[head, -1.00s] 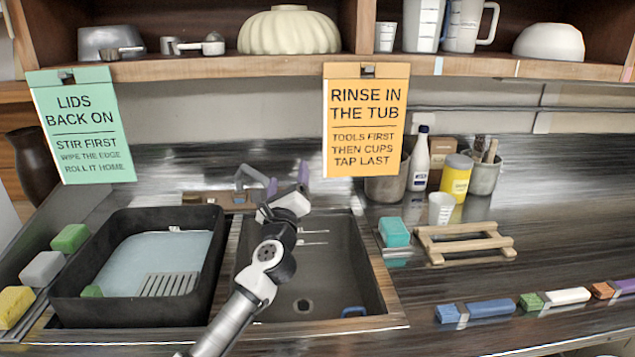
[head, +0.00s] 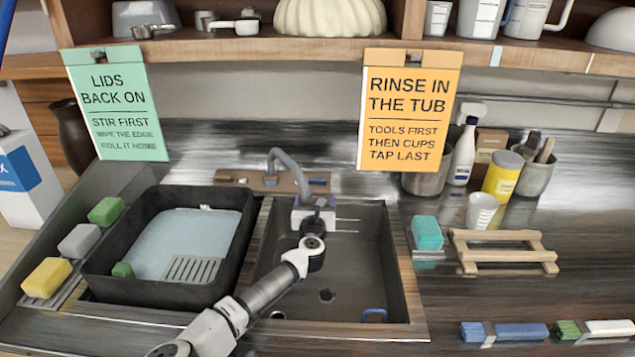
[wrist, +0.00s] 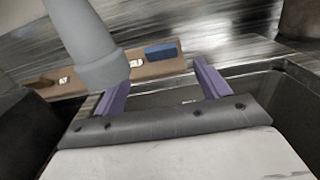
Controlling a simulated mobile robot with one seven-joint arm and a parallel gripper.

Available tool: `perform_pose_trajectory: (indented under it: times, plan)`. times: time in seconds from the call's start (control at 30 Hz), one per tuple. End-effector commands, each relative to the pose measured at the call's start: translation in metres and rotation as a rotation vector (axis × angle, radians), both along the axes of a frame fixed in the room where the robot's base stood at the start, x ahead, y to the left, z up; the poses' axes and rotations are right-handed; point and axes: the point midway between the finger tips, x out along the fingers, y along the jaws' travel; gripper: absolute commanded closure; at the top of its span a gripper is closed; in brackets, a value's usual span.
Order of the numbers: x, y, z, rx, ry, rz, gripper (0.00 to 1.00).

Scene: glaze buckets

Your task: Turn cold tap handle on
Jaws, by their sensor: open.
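The tap's grey spout (head: 287,168) rises from a wooden block (head: 262,181) behind the sink. The blue handle (head: 318,182) sits on the block's right part. A brown handle (head: 226,177) sits at its left end. My gripper (head: 315,203) is over the back of the sink, in front of the block. In the wrist view its purple fingers (wrist: 160,75) are apart with nothing between them. The blue handle (wrist: 160,52) appears beyond the gap between the fingertips, apart from them. The spout (wrist: 88,40) looms close at the left finger and partly hides the block.
A black tub (head: 100,270) with pale water stands left of the sink (head: 375,280). A teal sponge (head: 427,232) and wooden rack (head: 505,250) lie right of it. An orange sign (head: 409,110) hangs above the sink's right back. The sink is mostly clear.

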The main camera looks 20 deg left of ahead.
Motion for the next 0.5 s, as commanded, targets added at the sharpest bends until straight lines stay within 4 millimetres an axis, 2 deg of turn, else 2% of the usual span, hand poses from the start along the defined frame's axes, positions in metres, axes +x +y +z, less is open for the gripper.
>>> perform_pose_trajectory:
  times: [0.3,0.5]
  plan:
    - [0.049,0.013,0.001,0.001,-0.001,0.0,0.25]
    - [0.069,0.019,0.001,-0.001,-0.001,-0.001,0.25]
